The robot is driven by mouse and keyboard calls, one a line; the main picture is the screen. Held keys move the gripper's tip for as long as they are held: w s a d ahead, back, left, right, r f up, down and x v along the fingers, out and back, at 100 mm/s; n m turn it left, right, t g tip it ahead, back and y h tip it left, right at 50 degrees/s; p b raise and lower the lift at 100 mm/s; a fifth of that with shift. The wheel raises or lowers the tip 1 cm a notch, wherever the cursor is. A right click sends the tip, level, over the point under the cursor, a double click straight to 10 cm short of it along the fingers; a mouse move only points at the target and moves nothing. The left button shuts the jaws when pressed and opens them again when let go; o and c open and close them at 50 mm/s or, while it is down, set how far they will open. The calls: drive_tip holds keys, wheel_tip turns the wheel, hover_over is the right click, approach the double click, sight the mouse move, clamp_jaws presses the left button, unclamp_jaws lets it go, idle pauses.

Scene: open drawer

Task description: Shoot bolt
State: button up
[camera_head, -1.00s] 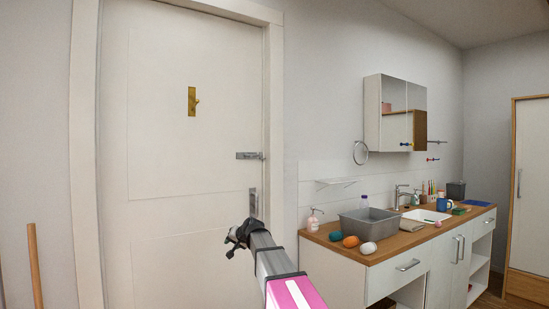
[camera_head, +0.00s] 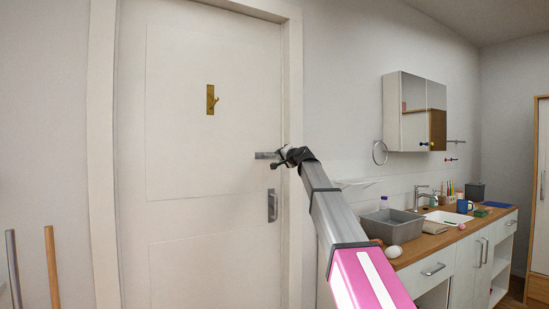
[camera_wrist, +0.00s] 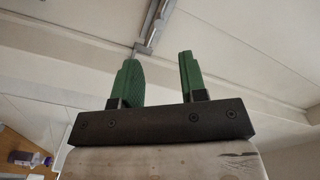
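The metal bolt (camera_head: 264,155) is mounted level on the white door (camera_head: 215,205) near its right edge, above the door handle (camera_head: 272,205). My gripper (camera_head: 284,157) is at the right part of the bolt and hides that end. In the wrist view the bolt (camera_wrist: 155,24) runs past the fingertips, near the left one. My gripper (camera_wrist: 160,58) is open there, with a clear gap between its two green fingers. Whether a finger touches the bolt cannot be told. How far the bolt is shot is hidden by my gripper.
To the right a counter (camera_head: 425,245) holds a grey basin (camera_head: 391,226) and small items, with a mirror cabinet (camera_head: 414,112) above. Two poles (camera_head: 52,268) stand at the lower left.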

drive_tip(key=x, duration=1)
drive_tip(key=shift+s, duration=0.1)
clamp_jaws()
